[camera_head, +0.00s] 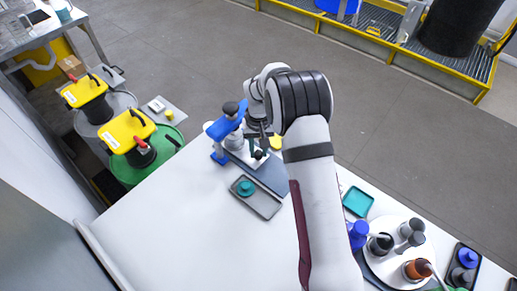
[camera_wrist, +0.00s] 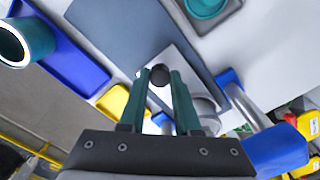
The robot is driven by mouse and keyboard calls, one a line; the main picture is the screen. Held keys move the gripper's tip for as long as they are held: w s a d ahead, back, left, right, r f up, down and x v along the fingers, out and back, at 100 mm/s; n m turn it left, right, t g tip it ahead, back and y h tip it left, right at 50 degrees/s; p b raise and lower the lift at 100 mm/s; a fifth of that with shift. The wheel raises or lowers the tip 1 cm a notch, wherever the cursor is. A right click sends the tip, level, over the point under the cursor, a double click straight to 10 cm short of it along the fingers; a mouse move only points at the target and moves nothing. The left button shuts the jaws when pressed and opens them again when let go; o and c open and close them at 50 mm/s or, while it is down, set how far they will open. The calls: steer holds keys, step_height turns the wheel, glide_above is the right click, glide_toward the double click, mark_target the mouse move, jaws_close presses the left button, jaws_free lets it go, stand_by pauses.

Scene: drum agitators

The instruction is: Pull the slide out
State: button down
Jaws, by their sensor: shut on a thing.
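A small press-like stand with a blue frame (camera_head: 222,130) stands at the far edge of the white table. A dark round knob (camera_wrist: 160,75) sits between my fingertips, above a light plate of the stand that looks like the slide. My gripper (camera_wrist: 159,82) has teal fingers closed around this knob. In the head view the knob (camera_head: 259,154) shows low at the front of the stand, beside the dark mat. The blue frame also shows at the lower right of the wrist view (camera_wrist: 275,152). How far the slide is out, I cannot tell.
A grey tray (camera_head: 266,210) with a teal round piece (camera_head: 246,188) lies just in front of the stand. A teal tray (camera_head: 357,201) and a white round platter (camera_head: 385,270) with several bottles are right of my arm. The table's left front is clear.

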stand_by(0.4)
steer(key=s+d, duration=0.8)
steer(key=shift+d, duration=0.1)
steer(key=c, duration=0.6)
jaws_free()
steer(key=shift+c, duration=0.2)
steer(key=shift+r, duration=0.15)
step_height(320, 180, up, 16)
steer(key=shift+f, duration=0.25)
